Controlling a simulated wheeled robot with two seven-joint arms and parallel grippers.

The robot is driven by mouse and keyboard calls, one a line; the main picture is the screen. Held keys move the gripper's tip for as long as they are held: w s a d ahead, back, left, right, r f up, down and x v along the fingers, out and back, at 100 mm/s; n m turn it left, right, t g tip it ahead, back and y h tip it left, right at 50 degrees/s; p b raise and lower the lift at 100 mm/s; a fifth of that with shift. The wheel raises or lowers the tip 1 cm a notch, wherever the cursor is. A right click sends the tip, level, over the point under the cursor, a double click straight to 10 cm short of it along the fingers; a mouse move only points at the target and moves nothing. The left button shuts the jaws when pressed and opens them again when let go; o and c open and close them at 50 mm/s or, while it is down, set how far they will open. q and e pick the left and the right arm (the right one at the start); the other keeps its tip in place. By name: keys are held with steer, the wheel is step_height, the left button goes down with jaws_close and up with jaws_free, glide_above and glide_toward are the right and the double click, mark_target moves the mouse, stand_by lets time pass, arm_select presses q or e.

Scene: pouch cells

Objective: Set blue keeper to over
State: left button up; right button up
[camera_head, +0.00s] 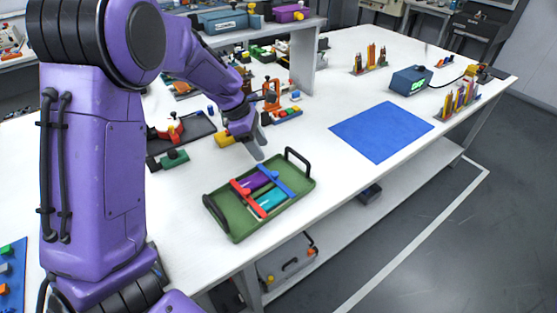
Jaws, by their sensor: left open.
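A green tray (222,203) with black end handles stands near the front edge of the white table. A purple pouch cell (256,181) and a teal pouch cell (271,199) lie in it side by side. The blue keeper (279,183) is a thin bar slanting by the right ends of the cells; whether it lies over them or just beside them is too small to tell. A red keeper (246,197) slants across the left side. My left gripper (257,152) is open and empty, above and behind the tray, apart from the blue keeper. My right gripper is out of view.
A blue mat (381,131) lies bare to the right, with clear white table (328,175) between it and the tray. A green-and-black object (173,159), a yellow block (225,139) and a dark tray (190,126) lie behind. A blue display box (410,80) stands at the far right.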

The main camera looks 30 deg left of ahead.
mark_target(274, 173)
arm_select(q)
steer(key=x, duration=0.9)
steer(key=shift+s+d, duration=0.1)
steer(key=shift+s, duration=0.1)
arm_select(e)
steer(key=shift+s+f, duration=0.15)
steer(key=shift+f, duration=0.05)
